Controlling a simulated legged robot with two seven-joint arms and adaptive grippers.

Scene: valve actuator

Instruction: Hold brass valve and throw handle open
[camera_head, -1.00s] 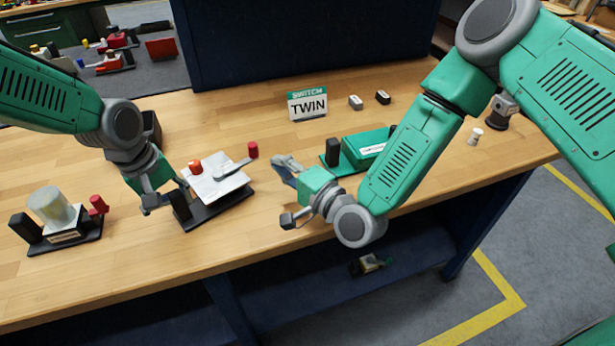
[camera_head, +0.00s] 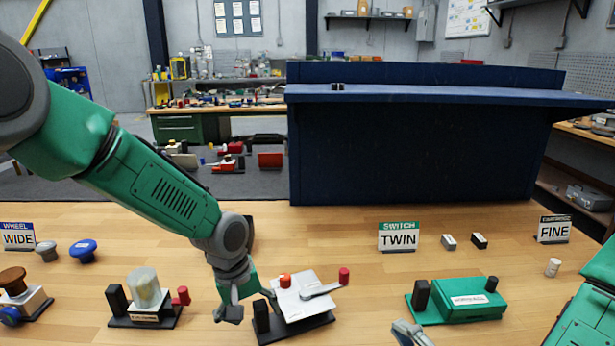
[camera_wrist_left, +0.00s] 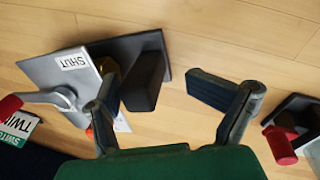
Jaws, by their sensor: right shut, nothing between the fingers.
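The valve fixture has a tilted white plate (camera_head: 300,298) on a black base (camera_head: 292,332), with an orange-red knob on top. Its grey lever handle (camera_head: 320,291) ends in a red grip (camera_head: 344,275) pointing right. In the left wrist view the plate (camera_wrist_left: 52,76) bears a "SHUT" label, and a bit of brass (camera_wrist_left: 112,70) shows between plate and black post (camera_wrist_left: 147,84). My left gripper (camera_head: 250,304) is open at the fixture's left side; one finger is near the brass, with bare table between the fingers (camera_wrist_left: 168,95). My right gripper (camera_head: 410,334) shows only partly at the bottom edge, right of the fixture.
A fixture with a pale cylinder (camera_head: 144,288) and red knob stands left of my left gripper. A green box fixture (camera_head: 460,300) stands to the right. The TWIN sign (camera_head: 398,237) stands behind. A dark blue panel (camera_head: 420,150) rises beyond the table.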

